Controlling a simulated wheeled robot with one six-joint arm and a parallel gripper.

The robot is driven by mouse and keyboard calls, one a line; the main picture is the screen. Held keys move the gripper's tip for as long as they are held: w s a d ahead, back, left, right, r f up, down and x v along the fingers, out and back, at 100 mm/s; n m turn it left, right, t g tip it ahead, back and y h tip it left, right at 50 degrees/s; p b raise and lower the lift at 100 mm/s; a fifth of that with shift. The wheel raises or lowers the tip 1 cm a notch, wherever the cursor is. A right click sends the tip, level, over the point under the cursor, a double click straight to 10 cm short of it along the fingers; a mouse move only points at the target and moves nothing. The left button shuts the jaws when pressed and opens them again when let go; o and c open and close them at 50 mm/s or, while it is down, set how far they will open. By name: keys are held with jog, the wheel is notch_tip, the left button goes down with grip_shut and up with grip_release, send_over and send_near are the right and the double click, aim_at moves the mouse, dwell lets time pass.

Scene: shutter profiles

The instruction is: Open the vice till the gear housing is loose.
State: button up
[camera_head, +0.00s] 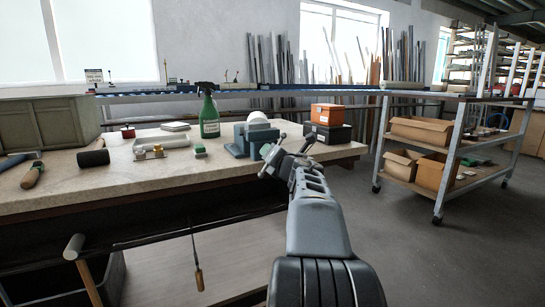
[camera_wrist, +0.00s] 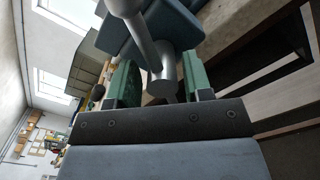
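The blue-grey vice (camera_head: 240,142) stands near the front edge of the workbench. A pale rounded part, which looks like the gear housing (camera_head: 257,118), sits at the top of its jaws; whether it is tightly held cannot be seen. My gripper (camera_head: 270,154) is at the front right of the vice. In the wrist view, the vice's blue body (camera_wrist: 180,28) is ahead, and its grey handle bar (camera_wrist: 162,75) lies between my green fingertips. Narrow gaps show on both sides of the bar, so my gripper (camera_wrist: 160,86) looks open around it.
A green spray bottle (camera_head: 209,115) stands left of the vice. An orange box (camera_head: 326,114) on a black case (camera_head: 330,133) is close on the right. Hand tools lie on the workbench (camera_head: 110,182) at left. A shelf cart (camera_head: 445,160) with cartons stands right, with open floor before it.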

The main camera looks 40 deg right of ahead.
jog(key=shift+o, duration=0.7)
jog(key=shift+s, duration=0.1)
jog(key=p+v, duration=0.2)
jog(key=v, duration=1.1)
jog(key=shift+s+p, duration=0.3)
jog(key=shift+s, duration=0.05)
jog(key=shift+o, duration=0.3)
jog(key=shift+a, duration=0.1)
